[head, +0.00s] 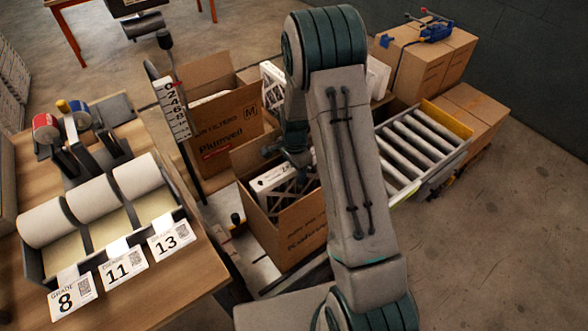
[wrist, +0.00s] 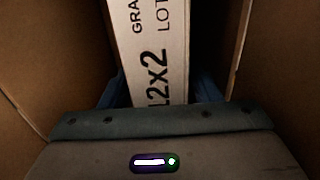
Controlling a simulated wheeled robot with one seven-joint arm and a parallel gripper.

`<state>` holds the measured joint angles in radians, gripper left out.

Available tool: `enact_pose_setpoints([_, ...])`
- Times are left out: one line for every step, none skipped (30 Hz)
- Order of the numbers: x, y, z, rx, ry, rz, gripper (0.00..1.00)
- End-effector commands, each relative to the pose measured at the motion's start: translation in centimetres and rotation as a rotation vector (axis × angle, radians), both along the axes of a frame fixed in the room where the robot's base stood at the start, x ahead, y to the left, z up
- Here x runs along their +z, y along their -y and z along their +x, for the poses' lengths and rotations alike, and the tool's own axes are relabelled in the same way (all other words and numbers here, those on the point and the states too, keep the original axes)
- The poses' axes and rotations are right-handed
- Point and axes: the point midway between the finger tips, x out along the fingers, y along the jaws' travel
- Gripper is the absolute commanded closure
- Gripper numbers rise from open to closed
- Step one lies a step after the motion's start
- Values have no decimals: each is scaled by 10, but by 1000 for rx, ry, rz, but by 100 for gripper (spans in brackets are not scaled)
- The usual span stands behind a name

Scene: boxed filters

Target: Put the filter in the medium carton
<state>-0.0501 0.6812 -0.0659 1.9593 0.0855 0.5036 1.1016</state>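The filter (head: 270,178) is a white-edged panel with dark print. It sits tilted inside an open brown carton (head: 298,236) in the middle of the head view. My gripper (head: 292,158) reaches down to it, partly hidden by my arm. In the wrist view the filter's printed edge (wrist: 150,50) lies between my gripper's blue fingers (wrist: 160,95), which look close against both sides. Brown cardboard walls stand left and right of it. The medium carton (head: 226,128), marked M, stands open just behind, with a pale item inside. The near carton's size mark is not visible.
Another white filter (head: 273,82) stands behind, partly hidden by my arm. A roller conveyor (head: 415,150) and closed boxes (head: 425,55) are at the right. A bench (head: 150,290) with rolls and cards 8, 11 and 13 is at the left, with a numbered post (head: 172,110) beside the cartons.

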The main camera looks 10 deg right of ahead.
Motion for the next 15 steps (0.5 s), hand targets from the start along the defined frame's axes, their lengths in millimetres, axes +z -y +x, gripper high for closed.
enact_pose_setpoints([0,0,0,0,0,0,38])
enact_pose_setpoints([0,0,0,0,0,0,38])
enact_pose_setpoints([0,0,0,0,0,0,38])
enact_pose_setpoints([0,0,0,0,0,0,38])
enact_pose_setpoints([0,0,0,0,0,0,38])
enact_pose_setpoints([0,0,0,0,0,0,38])
enact_pose_setpoints([0,0,0,0,0,0,38])
enact_pose_setpoints([1,0,0,0,0,0,38])
enact_pose_setpoints([1,0,0,0,0,0,38])
enact_pose_setpoints([2,0,0,0,0,0,38])
enact_pose_setpoints([4,0,0,0,0,0,38])
enact_pose_setpoints([6,0,0,0,0,0,38])
enact_pose_setpoints([9,0,0,-1,0,0,38])
enact_pose_setpoints([11,0,0,-1,1,0,38])
enact_pose_setpoints([16,0,0,0,1,0,38])
